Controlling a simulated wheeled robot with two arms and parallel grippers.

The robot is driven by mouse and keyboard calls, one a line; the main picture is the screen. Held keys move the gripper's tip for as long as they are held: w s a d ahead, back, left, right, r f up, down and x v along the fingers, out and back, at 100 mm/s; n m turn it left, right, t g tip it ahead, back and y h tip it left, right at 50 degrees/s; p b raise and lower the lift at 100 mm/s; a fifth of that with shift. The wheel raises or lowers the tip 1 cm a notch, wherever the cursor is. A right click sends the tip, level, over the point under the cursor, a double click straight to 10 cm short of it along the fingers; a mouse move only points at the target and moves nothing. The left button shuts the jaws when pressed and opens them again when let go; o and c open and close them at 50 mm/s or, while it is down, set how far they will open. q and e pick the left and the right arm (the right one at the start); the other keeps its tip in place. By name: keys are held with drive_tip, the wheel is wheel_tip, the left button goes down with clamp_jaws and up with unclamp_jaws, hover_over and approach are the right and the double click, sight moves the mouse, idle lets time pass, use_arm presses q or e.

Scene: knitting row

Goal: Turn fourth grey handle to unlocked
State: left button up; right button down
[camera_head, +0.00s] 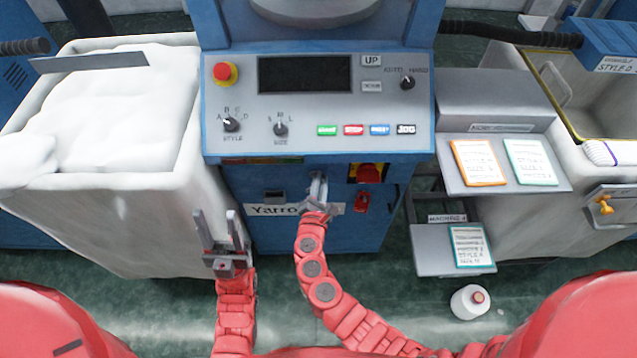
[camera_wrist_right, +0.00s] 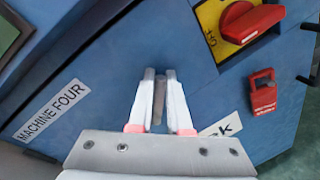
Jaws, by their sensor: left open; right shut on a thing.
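The blue machine (camera_head: 400,232) stands straight ahead and carries a MACHINE FOUR label (camera_wrist_right: 52,110) in the right wrist view. Its grey handle (camera_wrist_right: 160,98) shows as a narrow upright bar between the fingers of my right gripper (camera_wrist_right: 160,80). That gripper (camera_head: 319,182) is shut on the handle at the machine's lower front. The fingers hide most of the handle, and I cannot read any lock marking beside it. My left gripper (camera_head: 217,228) is open and empty, low in front of the white bin.
Right of the handle are a red rotary switch (camera_wrist_right: 250,22) on yellow and a red padlock (camera_wrist_right: 263,92). A white bin (camera_head: 110,215) stands left. Shelves with cards (camera_head: 455,265) stand right.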

drive_tip(key=m, duration=0.1)
drive_tip(key=m+b, duration=0.1)
drive_tip(key=f+m+y+b, duration=0.1)
drive_tip(key=shift+d, duration=0.3)
drive_tip(key=shift+d+f+m+g+y+b, duration=0.15)
drive_tip(key=shift+m+y+b, duration=0.1)
drive_tip(key=shift+m+b, duration=0.65)
drive_tip(key=shift+a+f+m+g+y+b, duration=0.1)
drive_tip(key=shift+f+m+y+b, duration=0.15)
drive_tip(key=shift+m+b, duration=0.6)
drive_tip(key=shift+d+f+m+g+y+b, duration=0.1)
drive_tip(key=shift+m+y+b, duration=0.2)
drive_tip(key=shift+m+b, duration=0.55)
drive_tip(key=shift+m, duration=0.3)
drive_tip(key=c, duration=0.9)
unclamp_jaws()
drive_tip(key=shift+o, duration=0.2)
